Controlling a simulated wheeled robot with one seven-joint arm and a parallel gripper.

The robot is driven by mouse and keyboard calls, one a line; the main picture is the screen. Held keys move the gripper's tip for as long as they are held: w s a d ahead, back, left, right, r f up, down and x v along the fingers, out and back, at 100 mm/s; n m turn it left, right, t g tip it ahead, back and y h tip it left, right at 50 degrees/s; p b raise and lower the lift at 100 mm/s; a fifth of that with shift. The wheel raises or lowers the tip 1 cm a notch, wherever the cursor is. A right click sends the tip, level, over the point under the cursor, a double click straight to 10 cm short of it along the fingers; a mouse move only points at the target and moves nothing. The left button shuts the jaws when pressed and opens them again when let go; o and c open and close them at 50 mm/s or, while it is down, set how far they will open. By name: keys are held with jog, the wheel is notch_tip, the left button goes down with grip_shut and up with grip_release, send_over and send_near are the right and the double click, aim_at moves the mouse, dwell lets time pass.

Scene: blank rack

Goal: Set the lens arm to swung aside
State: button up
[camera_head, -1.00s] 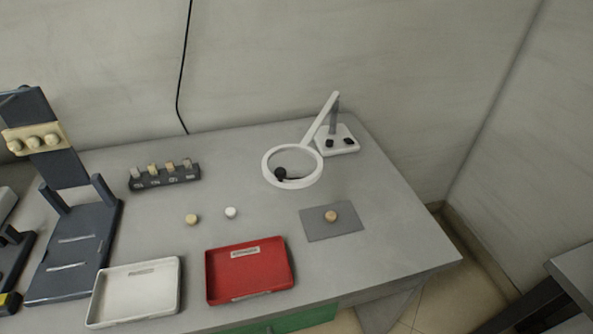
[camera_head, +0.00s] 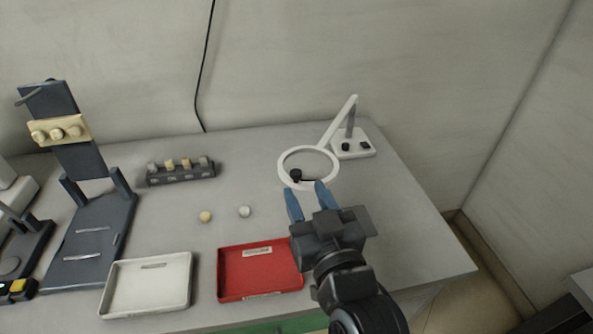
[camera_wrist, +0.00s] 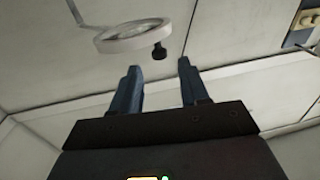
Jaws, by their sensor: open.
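The lens arm is a white stalk (camera_head: 341,122) rising from a white base (camera_head: 357,146) at the back right of the table. It carries a white ring lens (camera_head: 284,172) with a black knob (camera_head: 296,175) at its near edge. The ring and knob also show in the wrist view, the ring (camera_wrist: 130,37) at the upper left and the knob (camera_wrist: 159,52) beside it. My gripper (camera_head: 308,188) is open and empty, its two blue fingers pointing toward the knob side of the ring. In the wrist view the knob appears just beyond the fingers, apart from them.
A red tray (camera_head: 237,290) and a white tray (camera_head: 113,301) stand at the front. Two small round pieces, tan (camera_head: 205,216) and white (camera_head: 245,211), lie behind them. A dark block with several pegs (camera_head: 181,178) is at the back left, near a dark stand (camera_head: 90,240).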

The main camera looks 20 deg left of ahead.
aim_at(298, 177)
jog(key=p+x, duration=0.1)
jog(key=x, duration=0.5)
jog(key=shift+w+a, duration=0.2)
jog(key=shift+w, duration=0.05)
jog(key=shift+c, duration=0.3)
grip_shut()
